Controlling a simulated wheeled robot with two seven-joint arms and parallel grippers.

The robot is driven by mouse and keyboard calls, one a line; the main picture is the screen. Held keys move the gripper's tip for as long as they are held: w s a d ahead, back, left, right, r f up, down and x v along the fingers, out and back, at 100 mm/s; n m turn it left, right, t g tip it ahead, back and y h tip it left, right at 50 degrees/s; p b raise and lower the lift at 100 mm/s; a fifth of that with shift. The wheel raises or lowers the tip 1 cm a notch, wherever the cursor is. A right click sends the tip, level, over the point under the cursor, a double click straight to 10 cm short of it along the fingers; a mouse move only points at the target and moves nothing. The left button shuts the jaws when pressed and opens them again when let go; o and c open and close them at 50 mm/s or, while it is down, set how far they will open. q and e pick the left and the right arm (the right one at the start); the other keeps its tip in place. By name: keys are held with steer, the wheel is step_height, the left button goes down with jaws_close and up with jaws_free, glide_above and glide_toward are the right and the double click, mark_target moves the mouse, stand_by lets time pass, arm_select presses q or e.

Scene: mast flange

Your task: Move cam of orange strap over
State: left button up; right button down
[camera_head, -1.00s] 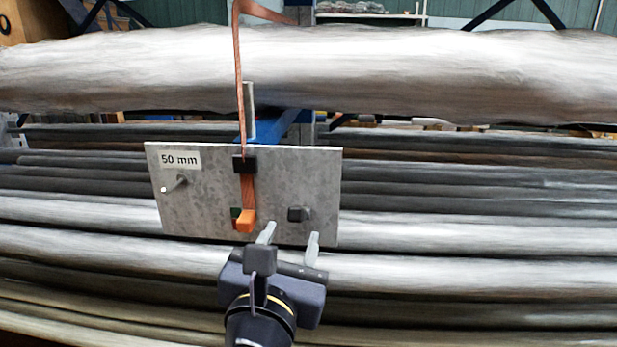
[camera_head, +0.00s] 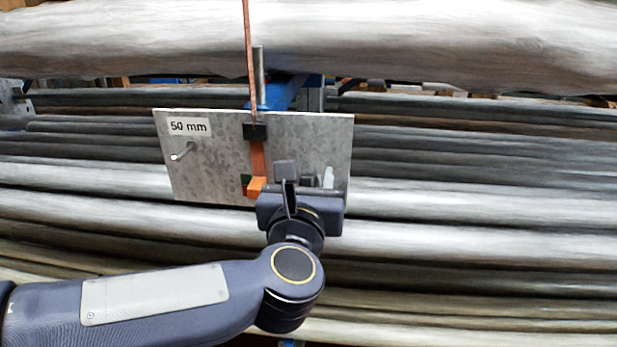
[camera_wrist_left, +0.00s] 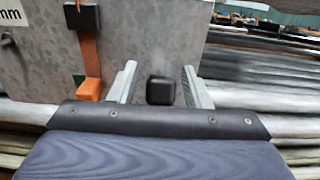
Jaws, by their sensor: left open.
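A grey metal plate (camera_head: 220,155) with a "50 mm" label stands upright. The orange strap (camera_head: 250,60) hangs down to a black block (camera_head: 255,131) on the plate and ends at an orange cam (camera_head: 257,186) near the lower edge. The cam also shows in the left wrist view (camera_wrist_left: 90,89), left of the left finger. My left gripper (camera_head: 308,175) is open in front of the plate, right of the cam. In the left wrist view its fingers (camera_wrist_left: 157,85) stand either side of a black square knob (camera_wrist_left: 160,91), with visible gaps. My right gripper is out of view.
A metal peg (camera_head: 182,151) sticks out of the plate's left side. Long grey pipes (camera_head: 480,215) lie stacked behind and below the plate. A thick pale pipe (camera_head: 450,45) crosses above. A blue beam (camera_head: 290,93) is behind the plate's top.

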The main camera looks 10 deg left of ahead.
arm_select(q)
steer(key=shift+c, duration=0.3)
jaws_close()
steer(key=r+g+p, duration=0.1)
steer(key=p, duration=0.3)
steer(key=w+r+g+p, duration=0.1)
steer(key=r+p, duration=0.1)
steer(key=p, duration=0.2)
steer(key=shift+w+g, duration=0.2)
steer(key=shift+g, duration=0.2)
steer(key=w+g+p, duration=0.1)
steer(key=g+p, duration=0.1)
steer(key=p, duration=0.3)
steer(key=w+r+g+p, duration=0.1)
steer(key=p, duration=0.5)
steer(key=shift+w+g, duration=0.25)
steer(key=shift+g, duration=0.15)
steer(key=shift+w+f+g+p, duration=0.15)
steer(key=shift+f+g+p, duration=0.15)
steer(key=shift+p, duration=0.1)
